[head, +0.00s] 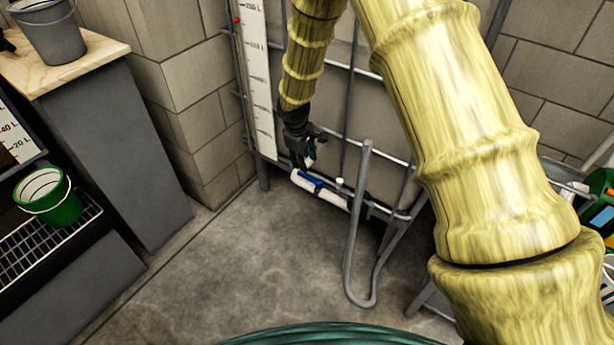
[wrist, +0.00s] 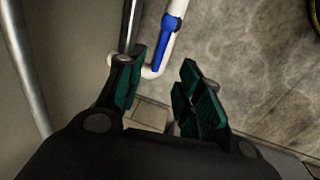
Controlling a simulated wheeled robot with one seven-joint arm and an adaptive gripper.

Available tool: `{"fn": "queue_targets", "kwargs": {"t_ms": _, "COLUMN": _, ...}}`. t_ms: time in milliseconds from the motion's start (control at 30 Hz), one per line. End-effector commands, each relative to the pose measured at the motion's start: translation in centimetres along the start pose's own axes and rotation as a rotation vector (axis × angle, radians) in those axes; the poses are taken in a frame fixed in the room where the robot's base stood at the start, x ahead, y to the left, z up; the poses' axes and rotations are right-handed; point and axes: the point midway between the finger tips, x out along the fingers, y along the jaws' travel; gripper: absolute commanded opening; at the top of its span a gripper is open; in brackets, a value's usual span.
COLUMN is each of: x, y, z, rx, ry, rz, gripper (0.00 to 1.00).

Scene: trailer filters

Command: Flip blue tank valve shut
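The blue valve handle (head: 310,182) sits on a white pipe (head: 331,196) low at the foot of the caged tank (head: 345,103). In the wrist view the blue handle (wrist: 162,46) lies roughly along the white pipe (wrist: 179,9), beyond my fingertips. My gripper (head: 306,158) hangs just above the pipe's left end, beside the tank frame. In the wrist view my gripper (wrist: 163,88) is open and empty, with dark green finger pads apart. The handle shows in the gap ahead of the fingers, nearer the left one. I cannot tell whether a finger touches it.
Grey metal bars (head: 359,220) stand right of the valve, and a level scale (head: 259,75) stands to its left. A metal rod (wrist: 129,24) runs close by the left finger. A green bucket (head: 48,196) is at far left. The concrete floor (head: 270,260) in front is clear.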

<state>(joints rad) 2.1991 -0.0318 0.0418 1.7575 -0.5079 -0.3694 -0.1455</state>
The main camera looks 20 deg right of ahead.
Motion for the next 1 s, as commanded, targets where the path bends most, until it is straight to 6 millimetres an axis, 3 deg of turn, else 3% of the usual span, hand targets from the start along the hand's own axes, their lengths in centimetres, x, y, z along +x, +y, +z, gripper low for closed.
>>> {"fn": "queue_targets", "kwargs": {"t_ms": 300, "x": 5.5, "y": -0.2, "z": 0.1, "rx": 0.000, "ry": -0.001, "rz": -0.002, "gripper": 0.36}}
{"fn": "queue_targets", "kwargs": {"t_ms": 500, "x": 7.8, "y": -0.1, "z": 0.1, "rx": 0.001, "ry": -0.001, "rz": -0.002, "gripper": 0.36}}
{"fn": "queue_targets", "kwargs": {"t_ms": 1000, "x": 8.9, "y": -0.1, "z": 0.1, "rx": 0.001, "ry": 0.000, "rz": -0.001, "gripper": 0.34}}
